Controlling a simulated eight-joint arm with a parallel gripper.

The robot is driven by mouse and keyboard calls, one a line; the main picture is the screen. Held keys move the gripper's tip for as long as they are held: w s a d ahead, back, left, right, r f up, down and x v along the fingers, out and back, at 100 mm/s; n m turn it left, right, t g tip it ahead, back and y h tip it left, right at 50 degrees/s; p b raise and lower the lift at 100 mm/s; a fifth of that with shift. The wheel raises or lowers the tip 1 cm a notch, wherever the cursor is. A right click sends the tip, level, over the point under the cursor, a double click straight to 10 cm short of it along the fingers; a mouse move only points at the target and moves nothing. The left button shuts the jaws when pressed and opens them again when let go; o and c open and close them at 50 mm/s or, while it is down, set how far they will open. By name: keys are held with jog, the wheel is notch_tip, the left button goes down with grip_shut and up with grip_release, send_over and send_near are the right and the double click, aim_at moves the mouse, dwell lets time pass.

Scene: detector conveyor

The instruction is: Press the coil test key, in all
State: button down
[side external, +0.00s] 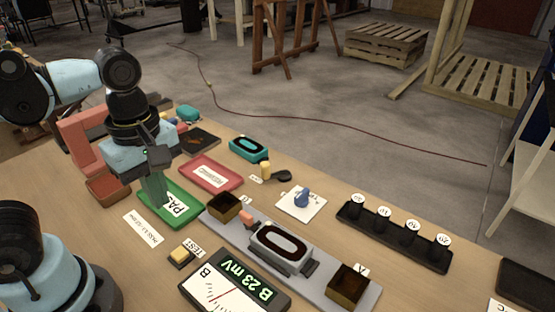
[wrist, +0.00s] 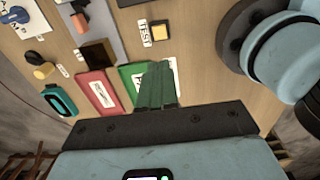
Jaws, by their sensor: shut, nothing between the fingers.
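The test key is a small yellow button (side external: 180,251) on a black base, with a TEST label beside it. It also shows in the wrist view (wrist: 160,33), upper middle. My gripper (side external: 155,202) has green fingers, shut and empty. It hangs over the green PASS tray (side external: 187,215), behind and left of the key and apart from it. In the wrist view my gripper (wrist: 158,66) points toward the key, with a gap between. The meter (side external: 235,290) shows B and 23 mV.
Dark open boxes stand at both track ends, the near one (side external: 347,287) labelled A. A red tray (side external: 211,173), teal coil (side external: 249,148), blue knob (side external: 301,198) and black rack with several labelled pegs (side external: 395,237) stand further back. Bare table surrounds the key's left side.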

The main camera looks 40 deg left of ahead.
aim_at(180, 252)
jog(key=shift+f, duration=6.45)
jog(key=shift+f, duration=1.05)
jog(key=shift+w+r, duration=0.1)
jog(key=shift+g, duration=0.4)
jog(key=shift+w+r, duration=0.15)
jog(key=shift+r, duration=2)
jog(key=shift+w+r, duration=0.1)
jog(key=shift+r, duration=2.05)
jog(key=shift+w, duration=0.1)
